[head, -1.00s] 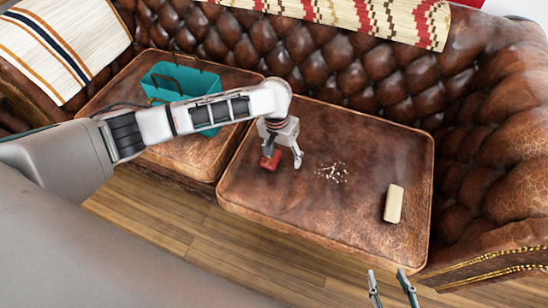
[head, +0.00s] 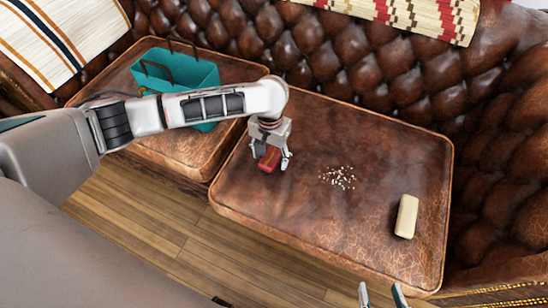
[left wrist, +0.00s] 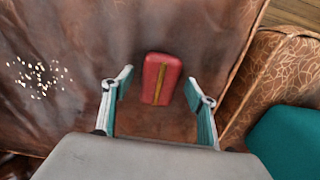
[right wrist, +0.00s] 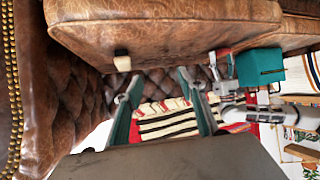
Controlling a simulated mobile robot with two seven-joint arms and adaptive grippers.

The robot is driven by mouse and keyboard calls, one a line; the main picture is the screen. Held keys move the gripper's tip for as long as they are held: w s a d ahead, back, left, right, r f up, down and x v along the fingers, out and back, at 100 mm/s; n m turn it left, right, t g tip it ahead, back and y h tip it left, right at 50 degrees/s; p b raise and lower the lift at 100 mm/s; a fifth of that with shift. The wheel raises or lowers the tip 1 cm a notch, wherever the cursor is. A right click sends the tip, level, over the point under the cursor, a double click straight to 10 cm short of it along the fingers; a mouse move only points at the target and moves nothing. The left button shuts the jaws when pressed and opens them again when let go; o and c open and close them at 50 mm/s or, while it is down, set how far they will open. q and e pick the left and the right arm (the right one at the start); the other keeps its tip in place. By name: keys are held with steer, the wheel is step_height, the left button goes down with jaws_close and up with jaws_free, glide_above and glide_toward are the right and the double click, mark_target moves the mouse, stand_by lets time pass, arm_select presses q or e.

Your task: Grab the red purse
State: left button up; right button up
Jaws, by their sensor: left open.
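The red purse (head: 268,160), small with a golden strip down its middle, lies on the brown leather seat cushion in the head view. My left gripper (head: 271,157) is open just above it, with one finger toward each side. In the left wrist view the purse (left wrist: 155,80) appears between the two spread fingers, with space between it and each finger; I see no contact. My right gripper (head: 381,295) is open and empty at the bottom of the head view, away from the purse; its parted fingers also show in the right wrist view (right wrist: 158,78).
A teal bag (head: 196,76) with dark handles stands on the left cushion behind my left arm. Small pale crumbs (head: 340,177) and a beige block (head: 406,216) lie right of the purse. The tufted sofa back (head: 340,62) rises behind.

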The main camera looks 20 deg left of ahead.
arm_select(q)
steer(key=shift+w, duration=0.1)
steer(key=c, duration=1.2)
steer(key=shift+c, duration=0.2)
